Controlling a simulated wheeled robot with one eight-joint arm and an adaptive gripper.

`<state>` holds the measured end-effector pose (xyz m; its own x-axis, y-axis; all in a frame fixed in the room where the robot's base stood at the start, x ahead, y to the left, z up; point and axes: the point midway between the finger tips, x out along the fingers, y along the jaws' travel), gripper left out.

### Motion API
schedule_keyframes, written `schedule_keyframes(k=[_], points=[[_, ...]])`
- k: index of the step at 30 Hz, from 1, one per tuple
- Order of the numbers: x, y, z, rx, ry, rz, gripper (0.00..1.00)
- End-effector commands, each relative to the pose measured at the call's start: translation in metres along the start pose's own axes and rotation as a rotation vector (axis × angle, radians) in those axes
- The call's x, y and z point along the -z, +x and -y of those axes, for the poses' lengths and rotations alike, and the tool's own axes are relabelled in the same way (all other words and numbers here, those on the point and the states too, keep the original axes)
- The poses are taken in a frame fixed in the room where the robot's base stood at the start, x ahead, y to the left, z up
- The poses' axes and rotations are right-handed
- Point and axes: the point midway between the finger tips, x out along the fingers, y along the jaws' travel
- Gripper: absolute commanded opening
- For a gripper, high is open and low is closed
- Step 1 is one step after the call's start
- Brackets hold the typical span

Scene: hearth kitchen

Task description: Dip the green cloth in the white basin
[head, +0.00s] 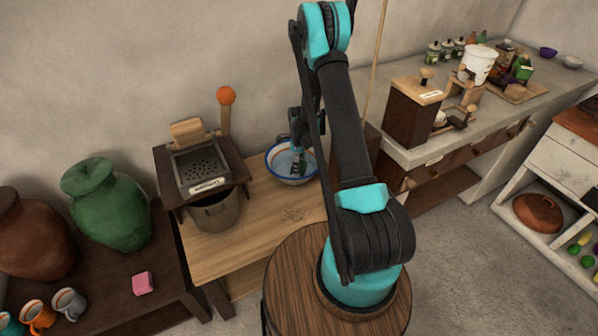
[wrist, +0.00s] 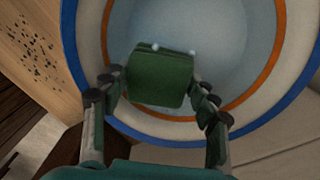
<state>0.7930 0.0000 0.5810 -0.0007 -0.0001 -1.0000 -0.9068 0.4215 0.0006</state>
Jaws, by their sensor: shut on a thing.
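The white basin (head: 273,163) has a blue rim and an orange band inside. It stands on the wooden table by the wall in the head view and fills much of the wrist view (wrist: 290,108). Its inside looks pale blue-grey, like water. The green cloth (wrist: 162,80) is a folded block in the wrist view, with small whitish spots at its far edge. My gripper (wrist: 158,84) is shut on the cloth, over the near part of the basin. I cannot tell whether the cloth touches the water. In the head view the cloth is not clearly visible.
A dark stand with a perforated tray (head: 203,166) and a metal pot (head: 214,212) is left of the basin. A green jar (head: 105,205), mugs and a pink block (head: 143,283) are farther left. A dark wooden box (head: 415,112) stands on the right counter.

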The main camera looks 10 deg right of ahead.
Motion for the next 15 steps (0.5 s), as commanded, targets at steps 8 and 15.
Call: schedule_keyframes(k=[8,15], points=[[0.000,-0.021,0.000,0.000,0.000,0.000,0.35],[0.000,-0.038,0.000,0.001,0.000,0.000,0.35]])
